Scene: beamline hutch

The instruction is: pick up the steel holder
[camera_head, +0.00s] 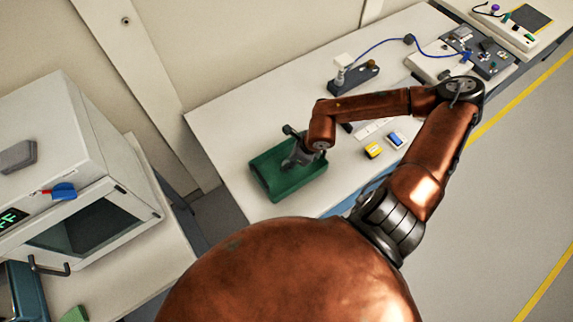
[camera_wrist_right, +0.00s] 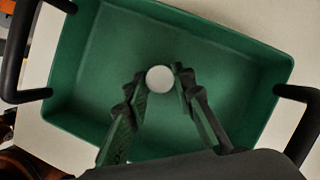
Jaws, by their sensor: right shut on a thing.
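A green tray (camera_head: 262,173) with black handles stands on the white bench, and it fills most of the right wrist view (camera_wrist_right: 240,50). My right gripper (camera_head: 292,163) reaches down into the tray. In the right wrist view, its two fingertips (camera_wrist_right: 160,80) are closed on a small round pale grey top, which looks like the steel holder (camera_wrist_right: 159,79). The holder's lower part is hidden, and I cannot tell whether it touches the tray floor. In the head view I cannot make out the holder. My left gripper is not in view.
A yellow block (camera_head: 374,150) and a blue one (camera_head: 396,139) lie right of the tray. A dark device (camera_head: 354,77) with a blue cable stands behind. A white oven-like cabinet (camera_head: 75,165) stands at left. The bench left of the tray is clear.

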